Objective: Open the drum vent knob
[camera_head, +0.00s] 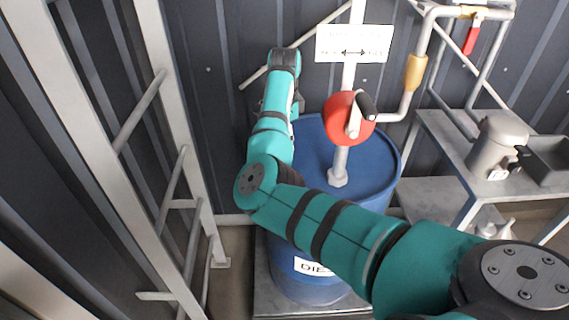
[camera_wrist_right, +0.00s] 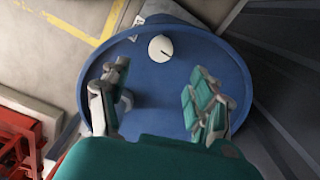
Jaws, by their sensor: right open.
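The blue drum (camera_head: 375,180) stands upright, with a label starting "DIE" on its side. Its lid (camera_wrist_right: 165,110) fills the middle of the right wrist view. A small round white knob (camera_wrist_right: 160,47) with a dark mark sits on the lid near the rim. In the head view my right arm hides the knob. My right gripper (camera_wrist_right: 160,82) is open and empty over the lid, fingers spread left and right. The knob shows beyond the fingertips, roughly centred between them, not touched. In the head view the gripper is mostly hidden behind my arm. My left gripper is not in view.
A red hand pump (camera_head: 340,118) with a crank and a vertical pipe rises from the lid. A white sign (camera_head: 353,44) hangs above it. A grey ladder-like frame (camera_head: 165,90) stands left. A metal shelf (camera_head: 440,150) with a can (camera_head: 496,145) stands right.

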